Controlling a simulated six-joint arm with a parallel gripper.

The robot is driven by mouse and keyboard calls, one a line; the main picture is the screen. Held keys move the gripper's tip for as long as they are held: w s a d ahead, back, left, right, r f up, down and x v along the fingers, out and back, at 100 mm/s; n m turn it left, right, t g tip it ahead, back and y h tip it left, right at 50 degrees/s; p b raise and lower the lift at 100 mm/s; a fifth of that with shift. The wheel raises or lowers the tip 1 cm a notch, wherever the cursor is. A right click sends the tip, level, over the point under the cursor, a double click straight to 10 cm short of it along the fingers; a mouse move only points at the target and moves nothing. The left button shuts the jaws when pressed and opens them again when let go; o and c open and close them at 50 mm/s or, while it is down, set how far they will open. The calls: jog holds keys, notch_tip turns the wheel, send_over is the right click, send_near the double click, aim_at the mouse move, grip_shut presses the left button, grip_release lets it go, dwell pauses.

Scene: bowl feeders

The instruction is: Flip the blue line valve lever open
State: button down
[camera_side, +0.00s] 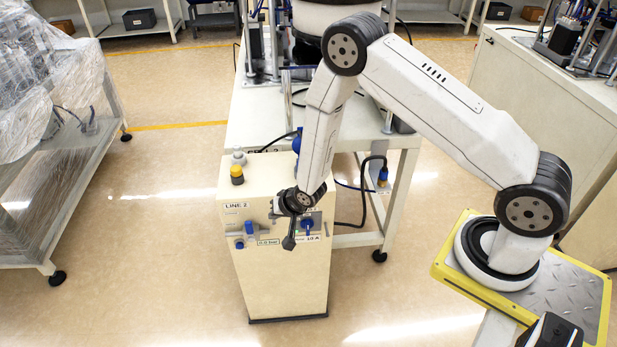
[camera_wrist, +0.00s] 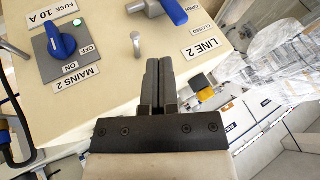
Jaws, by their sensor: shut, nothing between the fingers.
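The blue line valve lever (camera_wrist: 173,11) shows at the top of the wrist view, cut off by the frame edge. It joins a grey valve body (camera_wrist: 146,8), and its end lies beside the small OPEN and CLOSED labels. In the side view the lever (camera_side: 249,229) is on the left of the cabinet front. My gripper (camera_wrist: 159,66) is shut and empty, apart from the lever and below it in the wrist view. In the side view my gripper (camera_side: 289,241) is in front of the panel, right of the lever.
A blue MAINS 2 rotary switch (camera_wrist: 61,43) is on the panel, right of the lever in the side view (camera_side: 307,223). A small metal peg (camera_wrist: 136,45) stands between switch and lever. A yellow-and-black cap (camera_side: 237,175) tops the cabinet (camera_side: 277,285). The floor ahead is clear.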

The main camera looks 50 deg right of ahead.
aim_at(250, 232)
jog(key=shift+x, duration=5)
jog(key=shift+w+a+r, duration=0.2)
jog(key=shift+w+a, duration=0.1)
jog(key=shift+w, duration=0.05)
jog(key=shift+w+a+r, duration=0.2)
jog(key=shift+w+a, duration=0.95)
jog(key=shift+a, duration=0.05)
jog(key=shift+w+a+f, duration=0.55)
jog(key=shift+w+a, duration=0.25)
jog(key=shift+w+a+f, duration=0.5)
jog(key=shift+w+a, duration=0.3)
jog(key=shift+a+r, duration=0.1)
